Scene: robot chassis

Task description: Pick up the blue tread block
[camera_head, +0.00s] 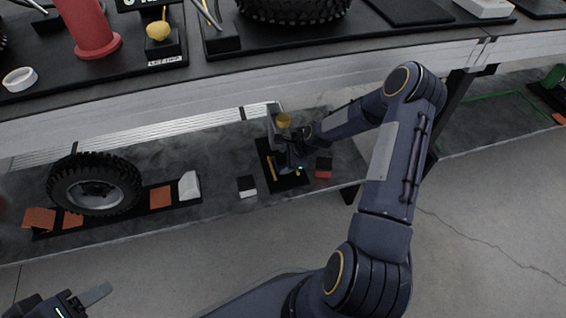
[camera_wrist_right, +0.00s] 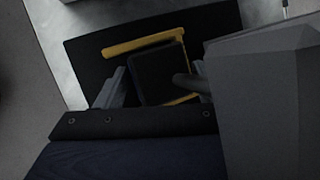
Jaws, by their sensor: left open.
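My right gripper (camera_head: 290,158) reaches down to a black tray (camera_head: 264,150) with yellow strips on the lower shelf. In the right wrist view its two fingers (camera_wrist_right: 160,88) stand apart on either side of a dark, squarish block (camera_wrist_right: 160,70), with a gap on the right. The block looks nearly black; I cannot tell whether it is the blue tread block. No clearly blue block shows. A yellow strip (camera_wrist_right: 144,46) lies beside the block on the tray. My left gripper (camera_head: 82,300) is at the bottom left corner, open and empty, partly cut off.
A wheel (camera_head: 95,185) and several orange pieces stand to the left. The upper table's edge (camera_head: 230,80) overhangs the shelf. A yellow cylinder (camera_head: 283,120) is behind the gripper.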

